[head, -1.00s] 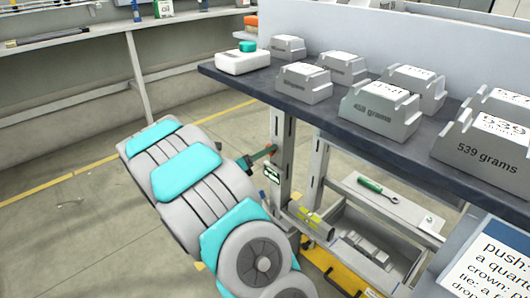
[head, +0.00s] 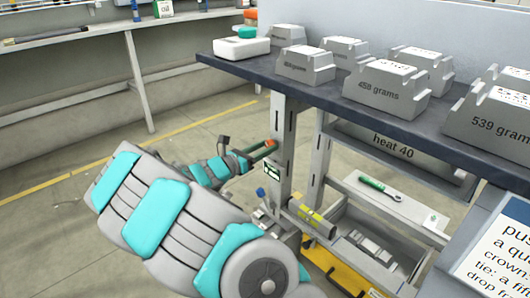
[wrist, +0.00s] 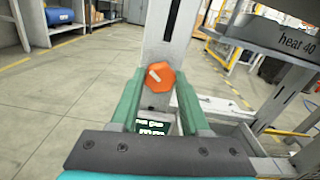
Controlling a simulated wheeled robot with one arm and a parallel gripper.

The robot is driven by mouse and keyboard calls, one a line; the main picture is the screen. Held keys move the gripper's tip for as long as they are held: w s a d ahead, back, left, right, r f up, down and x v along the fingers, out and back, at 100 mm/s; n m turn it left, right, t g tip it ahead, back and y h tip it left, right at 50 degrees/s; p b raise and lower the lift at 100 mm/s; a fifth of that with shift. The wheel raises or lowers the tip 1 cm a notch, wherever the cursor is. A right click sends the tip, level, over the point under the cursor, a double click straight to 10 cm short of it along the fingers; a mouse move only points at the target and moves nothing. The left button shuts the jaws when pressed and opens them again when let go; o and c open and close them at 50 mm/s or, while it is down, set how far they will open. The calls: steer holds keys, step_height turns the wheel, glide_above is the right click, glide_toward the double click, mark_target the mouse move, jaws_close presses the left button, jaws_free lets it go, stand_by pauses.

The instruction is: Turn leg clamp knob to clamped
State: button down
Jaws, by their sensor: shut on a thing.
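The leg clamp knob (wrist: 160,77) is an orange, faceted knob on the grey table leg (wrist: 172,30). A pale pointer mark on it slants from upper left to lower right. My gripper (wrist: 157,88) has its green fingers on both sides of the knob and is shut on it. In the head view my gripper (head: 258,153) reaches the leg from the left, with a bit of orange at its tips. A dark label plate (wrist: 151,127) with pale lettering sits below the knob, partly hidden by my gripper. It also shows in the head view (head: 271,172).
The dark tabletop (head: 238,68) above carries several grey ingots and a white box (head: 240,47). A grey part marked "heat 40" (head: 392,145) hangs below it. A green-handled tool (head: 378,187) lies on a lower shelf. Open floor lies to the left.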

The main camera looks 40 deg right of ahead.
steer(key=shift+f+m+b, duration=0.1)
steer(key=shift+m+b, duration=3.7)
steer(key=shift+m, duration=1.3)
steer(key=shift+s, duration=0.1)
steer(key=shift+c, duration=1.9)
jaws_free()
steer(key=a, duration=0.7)
steer(key=shift+s+a+p, duration=0.3)
steer(key=shift+a+p, duration=0.05)
steer(key=shift+a, duration=0.05)
